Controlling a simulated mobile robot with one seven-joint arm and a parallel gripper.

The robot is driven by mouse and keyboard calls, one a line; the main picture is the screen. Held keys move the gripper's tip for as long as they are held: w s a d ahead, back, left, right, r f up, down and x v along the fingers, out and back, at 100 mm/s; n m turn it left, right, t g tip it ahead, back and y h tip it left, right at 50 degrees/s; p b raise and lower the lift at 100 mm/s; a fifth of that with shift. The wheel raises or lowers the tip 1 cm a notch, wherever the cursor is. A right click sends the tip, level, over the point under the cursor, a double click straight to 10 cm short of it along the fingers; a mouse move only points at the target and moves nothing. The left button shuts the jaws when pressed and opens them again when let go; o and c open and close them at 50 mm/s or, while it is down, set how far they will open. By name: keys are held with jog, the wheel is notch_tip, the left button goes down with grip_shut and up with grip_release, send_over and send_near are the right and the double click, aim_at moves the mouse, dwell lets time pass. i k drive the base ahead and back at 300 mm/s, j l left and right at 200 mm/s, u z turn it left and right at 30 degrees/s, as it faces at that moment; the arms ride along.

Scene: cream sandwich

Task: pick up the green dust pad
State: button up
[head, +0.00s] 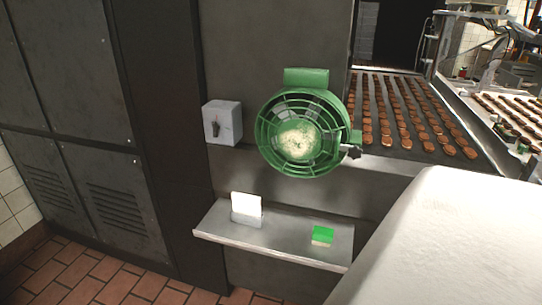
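The green dust pad (322,234) is a small block with a green top and a pale lower side. It lies on the right part of a grey metal shelf (280,246) below the green fan. Nothing covers it in the head view. My gripper is not in view. A large white rounded form fills the lower right corner and may be part of my own body; it is to the right of the pad and apart from it.
A white card in a holder (246,208) stands left of the pad. A caged green fan (300,134) juts out above the shelf, beside a grey switch box (222,122). Rows of brown biscuits lie on a conveyor (452,168) at right. Tiled floor (100,281) is open at lower left.

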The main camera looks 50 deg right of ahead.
aim_at(321, 236)
jog(key=z, duration=1.75)
